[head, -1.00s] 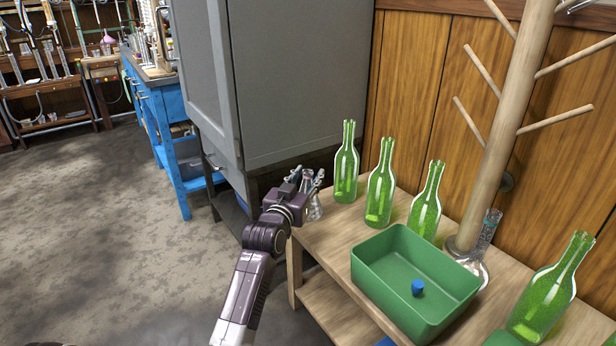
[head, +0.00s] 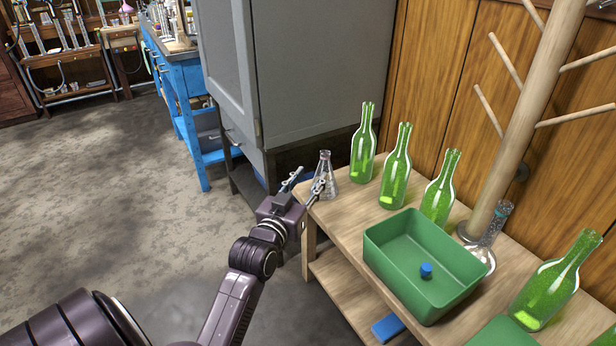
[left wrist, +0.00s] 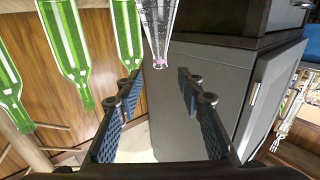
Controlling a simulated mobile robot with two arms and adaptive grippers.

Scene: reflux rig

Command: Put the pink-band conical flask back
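My left gripper (head: 304,180) is open and empty, just left of the flask in the head view. In the left wrist view its spread fingers (left wrist: 158,84) have a clear gap between them, and the flask is beyond the tips. One finger overlaps the flask's edge in the head view; I see no grip. My right gripper is not in view.
Several green bottles (head: 395,170) stand along the table's back. A green bin (head: 390,262) holds a small blue piece (head: 426,270). A wooden peg stand (head: 520,130) rises behind. A grey cabinet (head: 320,70) stands beyond the table's left end. The floor at left is open.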

